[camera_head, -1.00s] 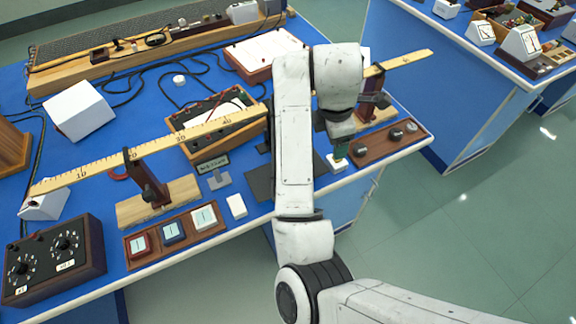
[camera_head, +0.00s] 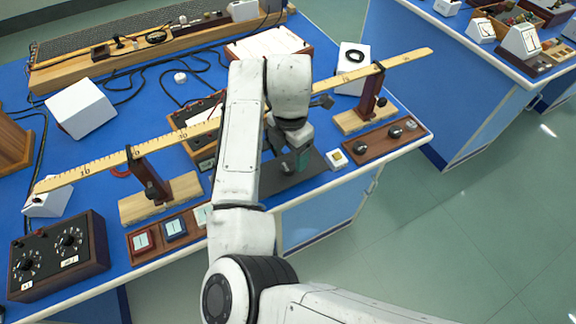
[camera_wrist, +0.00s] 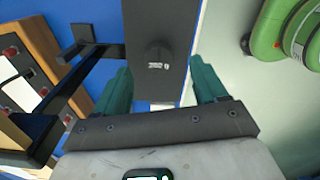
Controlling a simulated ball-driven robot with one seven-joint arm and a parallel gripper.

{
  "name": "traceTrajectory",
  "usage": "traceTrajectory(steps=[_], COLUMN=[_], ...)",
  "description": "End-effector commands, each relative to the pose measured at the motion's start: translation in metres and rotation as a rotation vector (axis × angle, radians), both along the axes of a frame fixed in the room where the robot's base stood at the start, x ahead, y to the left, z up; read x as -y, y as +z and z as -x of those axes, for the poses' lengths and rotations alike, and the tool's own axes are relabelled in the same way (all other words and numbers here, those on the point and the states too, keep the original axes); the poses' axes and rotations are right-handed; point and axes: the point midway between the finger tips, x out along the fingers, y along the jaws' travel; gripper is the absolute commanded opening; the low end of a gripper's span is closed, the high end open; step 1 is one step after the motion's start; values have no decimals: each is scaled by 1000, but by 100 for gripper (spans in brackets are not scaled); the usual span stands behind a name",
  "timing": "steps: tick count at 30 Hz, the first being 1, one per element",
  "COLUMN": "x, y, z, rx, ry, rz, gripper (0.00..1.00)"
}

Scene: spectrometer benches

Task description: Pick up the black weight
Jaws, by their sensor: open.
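A small dark cylinder with pale marks, which looks like the black weight (camera_wrist: 158,56), stands on a dark grey plate (camera_wrist: 172,20) in the wrist view. My gripper (camera_wrist: 160,88) has its two green fingers spread, one to each side of the plate's near end. The cylinder is ahead of the fingertips and apart from them. In the head view my gripper (camera_head: 302,160) hangs over the dark plate (camera_head: 312,170) near the table's front edge. There the arm hides the cylinder.
A wooden tray with several round dark pieces (camera_head: 378,143) lies to the right, beside a small white block (camera_head: 337,158). A long ruler on posts (camera_head: 90,170) crosses behind my arm. A black metal stand (camera_wrist: 85,65) is close left in the wrist view.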

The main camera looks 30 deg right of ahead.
Motion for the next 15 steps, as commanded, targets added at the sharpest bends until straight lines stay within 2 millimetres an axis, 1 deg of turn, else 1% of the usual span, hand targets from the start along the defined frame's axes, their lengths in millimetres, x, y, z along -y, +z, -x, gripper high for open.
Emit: traceTrajectory(steps=[4, 7, 10, 15], x=[-5, -3, -4, -3], y=[-21, -34, -41, -42], z=[-1, -1, -1, -1], rx=[-1, -1, 0, 0], ry=[1, 0, 1, 0], rz=[-2, -1, 0, 0], gripper=[72, 72, 72, 72])
